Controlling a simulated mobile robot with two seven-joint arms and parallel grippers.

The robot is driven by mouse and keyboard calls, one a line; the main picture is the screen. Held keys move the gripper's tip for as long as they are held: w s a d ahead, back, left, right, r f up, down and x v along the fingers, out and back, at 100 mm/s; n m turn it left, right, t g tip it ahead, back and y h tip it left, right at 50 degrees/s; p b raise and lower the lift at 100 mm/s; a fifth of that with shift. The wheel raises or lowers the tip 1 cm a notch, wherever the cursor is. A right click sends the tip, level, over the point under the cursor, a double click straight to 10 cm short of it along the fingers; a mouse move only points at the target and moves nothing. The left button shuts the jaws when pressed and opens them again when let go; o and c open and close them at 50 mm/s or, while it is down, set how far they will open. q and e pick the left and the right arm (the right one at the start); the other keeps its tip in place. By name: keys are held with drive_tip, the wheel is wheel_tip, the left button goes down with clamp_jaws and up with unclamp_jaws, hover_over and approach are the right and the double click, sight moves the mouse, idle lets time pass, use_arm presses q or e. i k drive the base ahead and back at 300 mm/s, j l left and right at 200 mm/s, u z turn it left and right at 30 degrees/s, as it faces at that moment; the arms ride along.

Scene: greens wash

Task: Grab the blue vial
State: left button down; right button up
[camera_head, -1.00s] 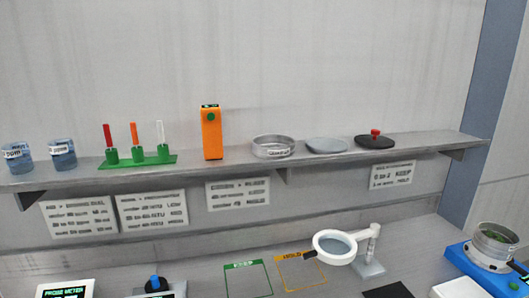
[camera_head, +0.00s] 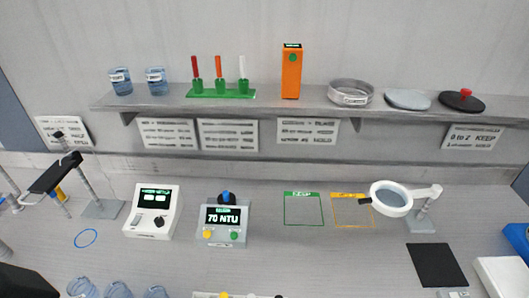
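A dark blue cap or knob (camera_head: 226,198) stands on top of a grey meter (camera_head: 224,225) whose screen reads "70 NTU". It may be the top of the blue vial, with the rest hidden in the meter; I cannot tell. A green rack (camera_head: 221,93) on the shelf holds a red tube (camera_head: 196,67), an orange tube (camera_head: 219,68) and a white tube (camera_head: 242,67), no blue one. Neither of my grippers can be made out in this view.
The shelf (camera_head: 420,108) also bears two beakers of bluish liquid (camera_head: 121,82), an orange device (camera_head: 291,74) and a sieve (camera_head: 350,93). A white meter (camera_head: 153,212) and a magnifier (camera_head: 391,198) flank the grey meter. Clear vessels (camera_head: 118,290) stand at the front edge.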

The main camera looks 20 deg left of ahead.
sight(226, 194)
drive_tip(key=i+j+u, duration=0.1)
drive_tip(key=u, duration=0.3)
drive_tip(key=i+j+u, duration=0.2)
drive_tip(key=u, duration=0.15)
drive_tip(key=i+j+u, duration=0.15)
drive_tip(key=u, duration=0.25)
drive_tip(key=i+j+u, duration=0.15)
drive_tip(key=u, duration=0.2)
drive_tip(key=i, duration=0.05)
